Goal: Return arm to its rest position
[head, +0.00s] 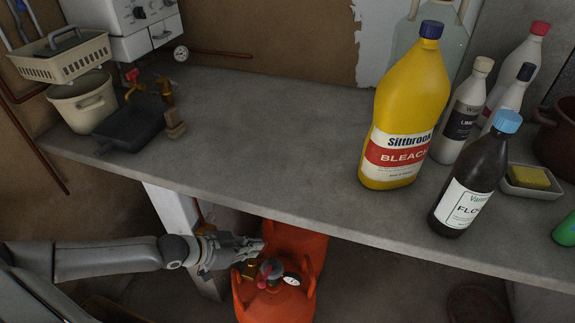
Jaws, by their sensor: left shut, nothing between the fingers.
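My left gripper (248,251) is at the lower middle of the head view, below the front edge of the counter (270,143). It is shut and holds nothing. Its arm comes in from the left edge, roughly level. The fingertips are beside an orange gas cylinder (277,300) and overlap its top in the picture; I cannot tell whether they touch it. My right gripper is not in view. A glass demijohn (408,38) stands at the back of the counter, partly hidden behind a yellow bleach bottle (410,100).
A dark bottle with a blue cap (470,185) stands near the counter's front edge. White bottles (462,115), a sponge dish (530,187) and a dark red pot (558,140) are at right. A basket (65,62) and a cream pot (85,103) are at left. The counter's middle is clear.

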